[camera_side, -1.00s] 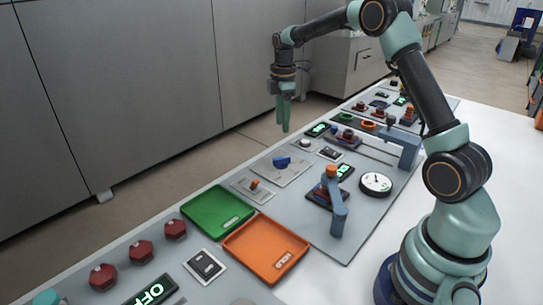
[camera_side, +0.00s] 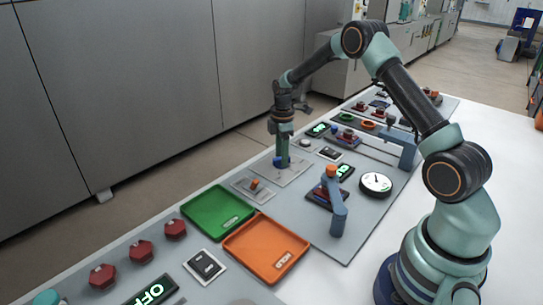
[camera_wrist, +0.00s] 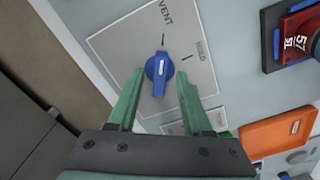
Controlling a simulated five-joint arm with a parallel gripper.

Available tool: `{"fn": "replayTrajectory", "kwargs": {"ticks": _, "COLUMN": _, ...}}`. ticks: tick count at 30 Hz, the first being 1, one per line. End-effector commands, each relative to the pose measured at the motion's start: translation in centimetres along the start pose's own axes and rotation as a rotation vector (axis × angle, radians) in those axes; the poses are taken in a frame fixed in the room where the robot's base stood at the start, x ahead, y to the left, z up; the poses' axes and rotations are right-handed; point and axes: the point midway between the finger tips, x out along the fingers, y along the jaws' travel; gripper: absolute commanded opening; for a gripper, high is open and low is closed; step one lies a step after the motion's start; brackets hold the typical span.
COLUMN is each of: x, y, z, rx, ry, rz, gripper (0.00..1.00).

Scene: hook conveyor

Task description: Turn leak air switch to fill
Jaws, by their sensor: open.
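The leak air switch is a blue knob (camera_wrist: 159,72) with a white line on its face. In the wrist view it sits on a grey plate (camera_wrist: 112,45) marked VENT at the top and HOLD at the right, with a tick by each. The white line runs roughly towards the VENT tick. I see no FILL label. My gripper (camera_wrist: 159,78) is open, with one green finger on each side of the knob; I cannot tell whether they touch it. In the side view my gripper (camera_side: 283,163) points straight down at the plate and partly hides the knob (camera_side: 277,161).
A small orange-tipped switch (camera_side: 255,184) lies to the left. A blue-grey post (camera_side: 338,215) with an orange top and a round gauge (camera_side: 376,184) stand to the right.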

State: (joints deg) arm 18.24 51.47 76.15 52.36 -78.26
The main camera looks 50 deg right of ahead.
Motion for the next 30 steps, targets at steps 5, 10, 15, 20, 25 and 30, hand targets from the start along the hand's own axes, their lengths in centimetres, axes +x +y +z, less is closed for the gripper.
{"fn": "replayTrajectory", "kwargs": {"ticks": 5, "x": -0.02, "y": 0.01, "z": 0.0, "rx": 0.0, "ry": 0.0, "rz": 0.0, "gripper": 0.42}}
{"fn": "replayTrajectory", "kwargs": {"ticks": 10, "x": -0.03, "y": 0.0, "z": 0.0, "rx": 0.0, "ry": 0.0, "rz": 0.0, "gripper": 0.0}}
{"fn": "replayTrajectory", "kwargs": {"ticks": 15, "x": -0.04, "y": -0.01, "z": 0.0, "rx": 0.003, "ry": 0.0, "rz": -0.001, "gripper": 0.0}}
{"fn": "replayTrajectory", "kwargs": {"ticks": 20, "x": -0.05, "y": -0.02, "z": 0.01, "rx": 0.033, "ry": 0.0, "rz": -0.001, "gripper": 0.0}}
{"fn": "replayTrajectory", "kwargs": {"ticks": 25, "x": -0.07, "y": -0.01, "z": 0.01, "rx": 0.112, "ry": 0.0, "rz": -0.002, "gripper": 0.0}}
{"fn": "replayTrajectory", "kwargs": {"ticks": 30, "x": -0.09, "y": -0.01, "z": 0.02, "rx": 0.244, "ry": -0.001, "rz": -0.002, "gripper": 0.0}}
